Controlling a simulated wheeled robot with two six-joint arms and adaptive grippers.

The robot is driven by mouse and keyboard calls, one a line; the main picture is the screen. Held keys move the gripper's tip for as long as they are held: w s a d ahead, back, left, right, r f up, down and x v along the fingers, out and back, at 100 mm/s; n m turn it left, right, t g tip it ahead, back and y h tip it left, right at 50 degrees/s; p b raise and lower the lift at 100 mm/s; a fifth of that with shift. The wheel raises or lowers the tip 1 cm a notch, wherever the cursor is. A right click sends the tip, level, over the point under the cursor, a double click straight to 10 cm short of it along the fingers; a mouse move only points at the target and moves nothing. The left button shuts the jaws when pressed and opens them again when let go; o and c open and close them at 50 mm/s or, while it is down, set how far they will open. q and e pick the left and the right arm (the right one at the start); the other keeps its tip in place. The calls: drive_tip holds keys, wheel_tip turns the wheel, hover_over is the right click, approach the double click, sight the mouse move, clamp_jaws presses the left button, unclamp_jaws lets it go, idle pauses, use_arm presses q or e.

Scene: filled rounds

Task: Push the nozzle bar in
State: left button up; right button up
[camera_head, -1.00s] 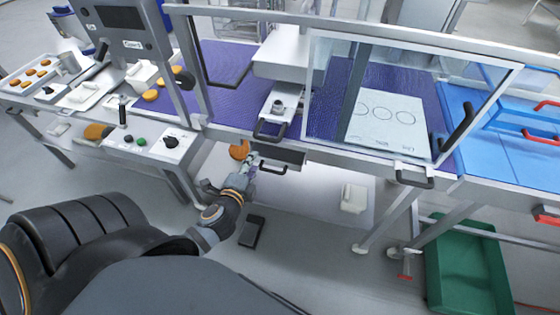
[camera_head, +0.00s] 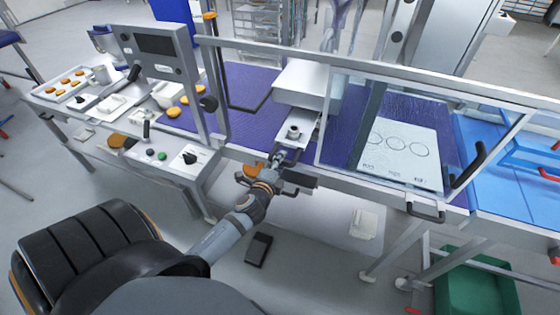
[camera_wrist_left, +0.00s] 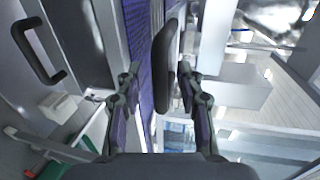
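The nozzle bar (camera_head: 303,120) is a pale metal slide with a small round fitting on top. It sticks out toward me from under the grey box-shaped machine head. Its black handle (camera_wrist_left: 165,65) shows in the left wrist view, lying between my fingers. My left gripper (camera_head: 279,157) is at the bar's front end in the head view and partly hides the handle there. In the left wrist view my left gripper (camera_wrist_left: 159,72) is open, with one finger on each side of the handle; contact is unclear. My right gripper is not in view.
A clear guard door (camera_head: 398,130) with a metal frame stands right of the bar. A grey post with a screen (camera_head: 155,44) stands to the left. A control box with knobs (camera_head: 165,160) is at front left. A green crate (camera_head: 470,290) sits on the floor at right.

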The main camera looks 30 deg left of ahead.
use_arm(q)
drive_tip(key=c, duration=0.6)
clamp_jaws()
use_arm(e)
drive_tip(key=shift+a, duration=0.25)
